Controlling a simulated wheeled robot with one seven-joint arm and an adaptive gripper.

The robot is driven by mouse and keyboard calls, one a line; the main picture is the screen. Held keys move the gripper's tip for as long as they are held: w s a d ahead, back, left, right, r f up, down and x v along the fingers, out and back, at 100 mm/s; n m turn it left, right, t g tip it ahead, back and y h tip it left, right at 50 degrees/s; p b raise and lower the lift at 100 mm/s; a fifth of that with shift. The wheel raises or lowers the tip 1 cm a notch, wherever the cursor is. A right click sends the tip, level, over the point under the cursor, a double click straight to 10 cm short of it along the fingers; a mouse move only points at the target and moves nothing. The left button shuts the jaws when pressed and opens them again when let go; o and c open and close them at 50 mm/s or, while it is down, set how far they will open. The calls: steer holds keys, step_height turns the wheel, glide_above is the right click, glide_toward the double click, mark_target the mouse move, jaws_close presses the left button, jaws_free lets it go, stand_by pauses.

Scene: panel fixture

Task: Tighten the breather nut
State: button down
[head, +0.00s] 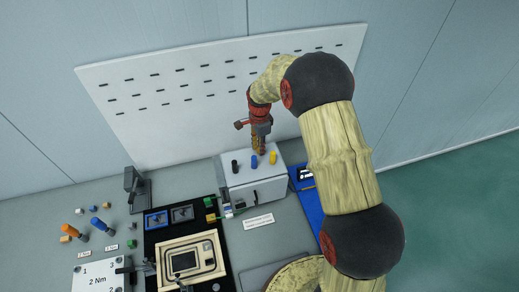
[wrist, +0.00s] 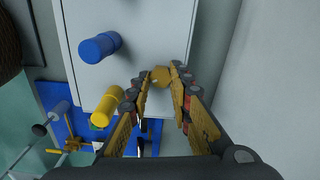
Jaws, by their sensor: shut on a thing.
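My gripper (head: 260,148) reaches down to the top of the pale grey box (head: 262,188), near its back edge. In the wrist view my gripper (wrist: 160,80) has its two fingertips closed in on a small brass-coloured nut (wrist: 161,75), which looks like the breather nut. It sits at the box top; the fingers hide its sides, and I cannot tell how far it is screwed in. In the head view the gripper hides it.
Black (head: 235,167), blue (head: 254,161) and yellow (head: 272,157) cylinders stand on the box close to my gripper. A white slotted panel (head: 200,85) rises behind. A blue mat (head: 308,203) lies right of the box, and a black board (head: 158,240) with fittings lies left.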

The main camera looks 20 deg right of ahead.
steer(key=shift+s+a+f+m, duration=0.1)
steer(key=shift+m, duration=1.1)
steer(key=shift+m, duration=1.7)
steer(key=m, duration=0.3)
steer(key=c, duration=1.8)
jaws_free()
steer(key=shift+a, duration=0.1)
steer(key=shift+o, duration=0.2)
